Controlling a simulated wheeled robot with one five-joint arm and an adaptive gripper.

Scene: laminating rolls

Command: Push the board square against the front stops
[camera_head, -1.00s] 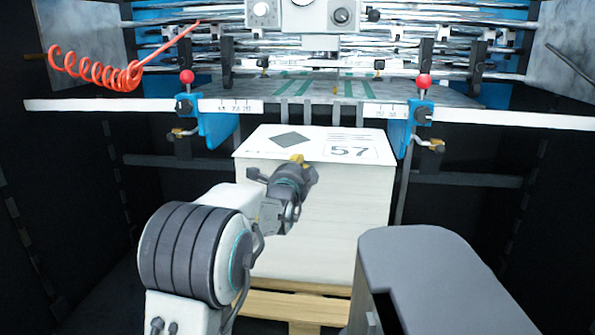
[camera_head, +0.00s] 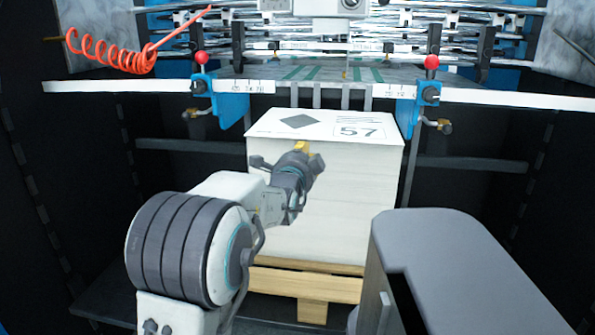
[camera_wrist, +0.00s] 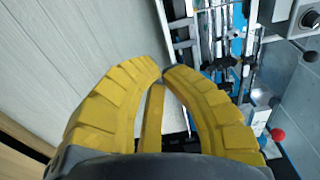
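The board (camera_head: 345,122) is the white top sheet of a tall stack, printed with a dark diamond and the number 57. Grey upright stops (camera_head: 318,97) stand behind its far edge; a small gap seems to show between them. My gripper (camera_head: 303,147) is at the board's near edge, left of the middle; I cannot tell whether it touches. In the wrist view, the yellow fingers of my gripper (camera_wrist: 161,70) meet at their tips with nothing visible between them. The pale stack side (camera_wrist: 90,45) fills the left of that view.
The stack (camera_head: 330,205) stands on a wooden pallet (camera_head: 312,285). White rails (camera_head: 510,98) with blue brackets (camera_head: 233,105) and red knobs (camera_head: 432,62) flank the back. A red coiled hose (camera_head: 110,55) hangs at upper left. Dark walls close both sides.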

